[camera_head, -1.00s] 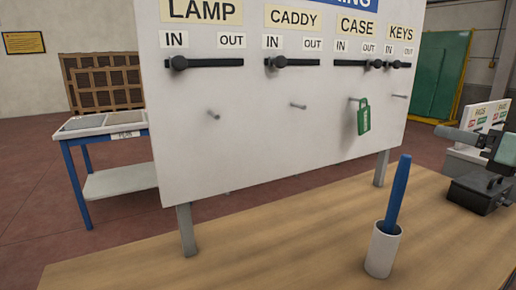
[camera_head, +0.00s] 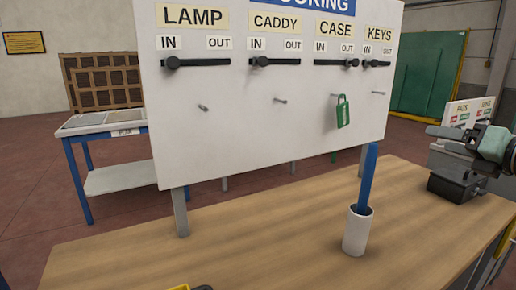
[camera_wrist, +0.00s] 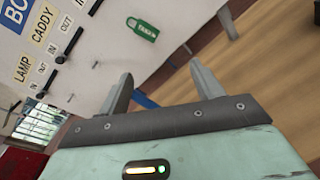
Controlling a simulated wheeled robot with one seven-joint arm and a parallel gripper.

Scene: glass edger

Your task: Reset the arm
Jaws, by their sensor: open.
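My gripper (camera_wrist: 163,80) shows in the wrist view with its two grey fingers spread wide apart and nothing held between them. The rest of my arm is out of view.
A white board (camera_head: 250,135) with labelled sliders and pegs stands on the wooden table (camera_head: 270,245). A white cup (camera_head: 356,232) holds a blue rod (camera_head: 368,175). A dark block (camera_head: 455,188) sits at the right.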

